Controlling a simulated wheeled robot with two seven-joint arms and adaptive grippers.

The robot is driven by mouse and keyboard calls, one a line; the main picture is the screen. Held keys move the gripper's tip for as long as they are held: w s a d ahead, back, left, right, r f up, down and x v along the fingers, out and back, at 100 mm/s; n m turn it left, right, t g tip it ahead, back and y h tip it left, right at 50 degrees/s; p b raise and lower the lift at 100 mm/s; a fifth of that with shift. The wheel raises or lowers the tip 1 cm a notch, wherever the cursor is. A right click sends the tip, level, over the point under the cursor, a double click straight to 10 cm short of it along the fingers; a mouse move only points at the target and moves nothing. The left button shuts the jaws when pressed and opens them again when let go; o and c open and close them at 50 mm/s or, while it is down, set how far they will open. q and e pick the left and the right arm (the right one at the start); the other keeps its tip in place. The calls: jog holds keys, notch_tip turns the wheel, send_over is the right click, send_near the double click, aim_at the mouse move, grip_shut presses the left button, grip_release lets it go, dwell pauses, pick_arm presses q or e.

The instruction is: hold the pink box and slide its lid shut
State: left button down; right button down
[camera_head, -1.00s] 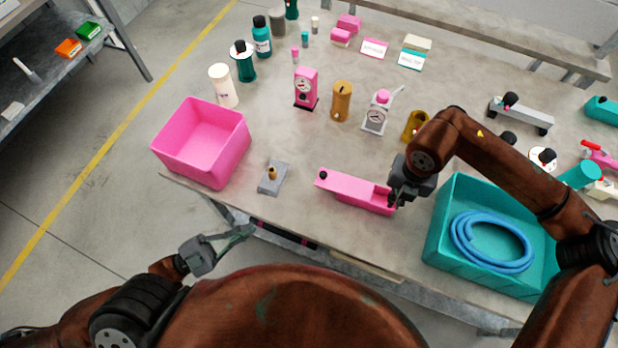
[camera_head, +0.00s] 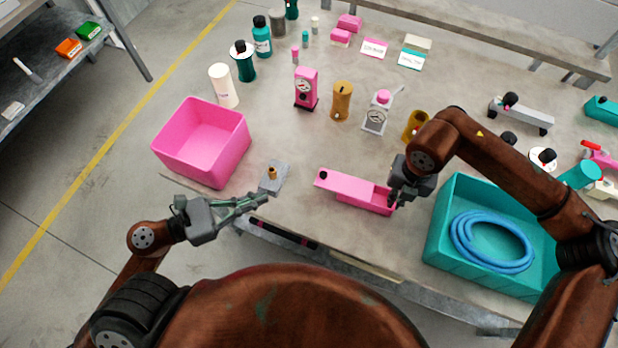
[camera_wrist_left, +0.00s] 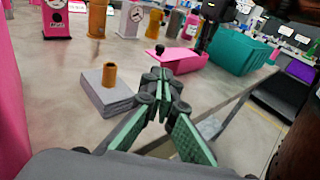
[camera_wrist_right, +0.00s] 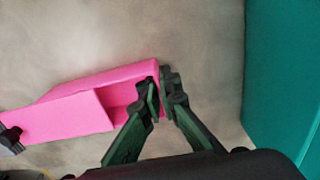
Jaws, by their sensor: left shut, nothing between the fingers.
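The long pink box (camera_head: 383,205) lies on the table at front centre; it also shows in the right wrist view (camera_wrist_right: 120,76). Its pink lid (camera_head: 345,184) covers the left part, leaving an open cavity at the right end. A black knob (camera_head: 323,175) stands at the lid's left end; it also shows in the left wrist view (camera_wrist_left: 160,48). My right gripper (camera_head: 394,199) is closed on the box's right end wall, one finger inside and one outside (camera_wrist_right: 162,92). My left gripper (camera_head: 264,197) is shut and empty, left of the box and apart from it (camera_wrist_left: 160,84).
A grey block with a brass post (camera_head: 275,178) sits just beyond my left fingertips, left of the pink box. A pink bin (camera_head: 215,165) stands further left. A teal crate (camera_head: 440,240) with a blue hose is on the right. Bare table lies between block and box.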

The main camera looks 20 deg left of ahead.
aim_at(320, 176)
pick_arm(q)
jog(key=x, duration=1.3)
jog(key=shift+w+d, duration=0.2)
jog(key=shift+w, duration=0.15)
jog(key=shift+d, duration=0.1)
jog(key=d, duration=0.6)
jog(key=shift+w+r, duration=0.15)
jog(key=shift+d, duration=0.7)
pick_arm(e)
jog(key=shift+s+a, duration=0.1)
jog(key=shift+a, duration=0.1)
pick_arm(q)
jog(key=shift+a, duration=0.2)
pick_arm(e)
jog(key=shift+d, duration=0.15)
